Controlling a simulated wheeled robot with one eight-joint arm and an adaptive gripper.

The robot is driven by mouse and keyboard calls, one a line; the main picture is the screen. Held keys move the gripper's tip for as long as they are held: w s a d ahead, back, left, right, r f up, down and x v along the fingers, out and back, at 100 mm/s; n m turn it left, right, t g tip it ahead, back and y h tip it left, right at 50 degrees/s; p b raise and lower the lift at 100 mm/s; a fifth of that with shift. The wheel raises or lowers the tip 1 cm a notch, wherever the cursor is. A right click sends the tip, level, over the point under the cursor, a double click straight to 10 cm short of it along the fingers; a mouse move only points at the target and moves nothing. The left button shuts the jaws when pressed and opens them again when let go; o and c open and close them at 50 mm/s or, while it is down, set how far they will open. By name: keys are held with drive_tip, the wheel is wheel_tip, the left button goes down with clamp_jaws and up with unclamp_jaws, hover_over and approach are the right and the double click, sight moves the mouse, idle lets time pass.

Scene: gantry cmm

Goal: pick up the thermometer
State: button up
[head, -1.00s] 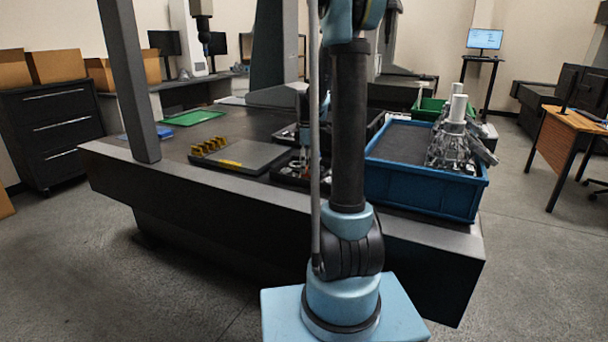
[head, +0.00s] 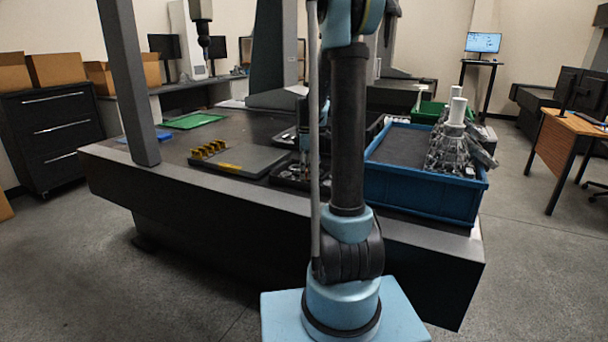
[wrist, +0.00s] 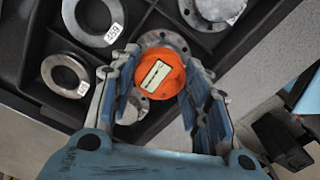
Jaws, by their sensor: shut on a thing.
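The thermometer (wrist: 150,82) shows in the wrist view as a round orange body with a pale rectangular display or label on its face. My gripper (wrist: 157,68) has one finger on each side of it and is shut on it. A black compartment tray (wrist: 142,128) with metal parts lies below; whether the thermometer is clear of the tray is hard to tell. In the head view my gripper (head: 304,160) is small, over the black trays and partly behind my arm; the thermometer cannot be made out there.
Metal rings (wrist: 66,75) with number tags lie in the tray compartments. In the head view a blue bin (head: 420,203) holding metal castings stands right of my arm. A grey plate (head: 238,161) with yellow blocks is to the left. A dark upright post (head: 130,85) rises at the left.

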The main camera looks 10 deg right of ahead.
sight(306, 171)
wheel_tip(306, 171, up, 9)
drive_tip(key=shift+a+r+n, duration=0.1)
drive_tip(key=shift+r+n, duration=0.4)
